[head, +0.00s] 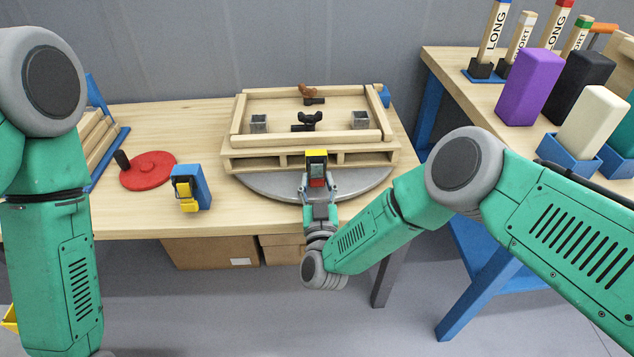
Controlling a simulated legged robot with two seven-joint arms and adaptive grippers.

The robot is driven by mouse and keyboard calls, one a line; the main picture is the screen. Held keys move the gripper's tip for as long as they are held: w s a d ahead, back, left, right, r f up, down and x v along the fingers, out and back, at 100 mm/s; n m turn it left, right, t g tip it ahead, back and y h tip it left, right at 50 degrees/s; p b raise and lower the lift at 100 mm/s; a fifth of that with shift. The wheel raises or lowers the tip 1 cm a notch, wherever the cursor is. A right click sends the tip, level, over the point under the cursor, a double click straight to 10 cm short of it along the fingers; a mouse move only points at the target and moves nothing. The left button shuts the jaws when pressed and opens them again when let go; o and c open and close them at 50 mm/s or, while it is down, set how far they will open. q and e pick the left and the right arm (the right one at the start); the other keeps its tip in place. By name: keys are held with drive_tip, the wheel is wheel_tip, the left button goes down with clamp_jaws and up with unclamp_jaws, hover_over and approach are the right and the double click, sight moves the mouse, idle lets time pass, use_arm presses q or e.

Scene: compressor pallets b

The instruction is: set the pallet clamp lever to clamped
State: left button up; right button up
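The pallet (240,155) is a light wooden frame on a grey round turntable (260,185) on the bench. At the middle of its front edge is a small block with a yellow top and a red and black front, perhaps the clamp lever (317,157). My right gripper (318,186) is right in front of it, pointing away from me. Its fingers are apart, one at each side of the lower part of the block. I cannot tell whether they press on it. The lever's setting is not clear. My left arm is at the left edge; its gripper is out of view.
A blue block with a yellow part (187,192) and a red disc with a black knob (148,170) stand left of the pallet. Black clamp pieces (306,121) sit inside the pallet frame. A second bench at right holds purple (528,88), black and cream blocks.

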drive_tip(key=shift+o, duration=1.1)
drive_tip(key=shift+s, duration=0.2)
drive_tip(key=v, duration=1.1)
drive_tip(key=shift+s+f, duration=0.15)
drive_tip(key=shift+s, duration=0.2)
